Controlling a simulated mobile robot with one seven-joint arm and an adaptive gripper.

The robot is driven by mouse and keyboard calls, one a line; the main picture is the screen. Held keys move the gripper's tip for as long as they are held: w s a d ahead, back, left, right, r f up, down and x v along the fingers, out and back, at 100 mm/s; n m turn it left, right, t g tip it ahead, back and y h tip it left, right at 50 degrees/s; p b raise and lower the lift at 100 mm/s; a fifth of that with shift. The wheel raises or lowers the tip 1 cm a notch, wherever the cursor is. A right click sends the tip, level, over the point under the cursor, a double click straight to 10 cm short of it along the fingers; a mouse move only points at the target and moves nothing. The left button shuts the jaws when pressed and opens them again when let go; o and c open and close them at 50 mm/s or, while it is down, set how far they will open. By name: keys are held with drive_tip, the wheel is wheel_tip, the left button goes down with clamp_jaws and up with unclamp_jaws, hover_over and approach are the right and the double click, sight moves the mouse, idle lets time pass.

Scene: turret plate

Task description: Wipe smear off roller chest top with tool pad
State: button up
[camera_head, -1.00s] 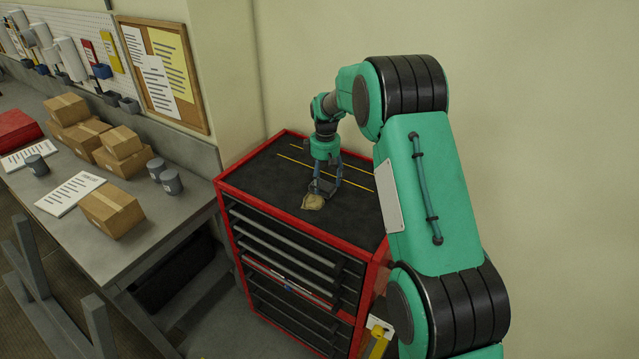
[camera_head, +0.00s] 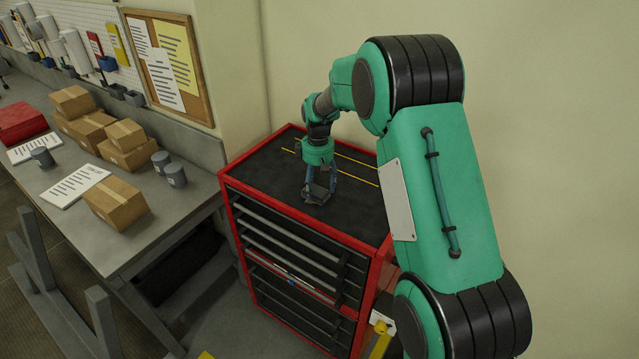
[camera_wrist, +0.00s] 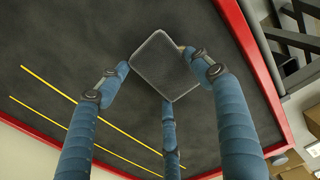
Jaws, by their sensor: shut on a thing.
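The red roller chest (camera_head: 300,232) has a black top (camera_head: 268,169) with two thin yellow lines; the top also shows in the wrist view (camera_wrist: 60,45). My gripper (camera_head: 318,186) is over the middle of the top, near its front edge. Its three blue fingers are closed around a dark grey, squarish tool pad (camera_head: 317,197), seen clearly in the wrist view (camera_wrist: 165,68). The pad is down at the top; whether it presses flat I cannot tell. No smear shows on the visible top in either view; the surface under the pad is hidden.
A grey workbench (camera_head: 150,230) at the left holds cardboard boxes (camera_head: 116,203), dark cups (camera_head: 175,175) and paper sheets. A wall stands behind and right of the chest. A red raised rim (camera_head: 225,190) borders the top. The rest of the top is clear.

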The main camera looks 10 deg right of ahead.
drive_tip(key=s+a, duration=0.3)
drive_tip(key=shift+f, duration=0.1)
drive_tip(key=shift+s+r, duration=0.1)
drive_tip(key=shift+r, duration=1.05)
drive_tip(key=shift+r+p, duration=0.55)
drive_tip(key=shift+r, duration=0.3)
drive_tip(key=shift+r+p, duration=0.35)
drive_tip(key=shift+r, duration=0.25)
wheel_tip(320, 180, up, 3)
drive_tip(key=shift+r+p, duration=0.1)
drive_tip(key=shift+p, duration=0.55)
drive_tip(key=shift+f+b, duration=0.2)
drive_tip(key=shift+b, duration=0.45)
drive_tip(key=shift+r+b, duration=0.1)
drive_tip(key=shift+b, duration=0.3)
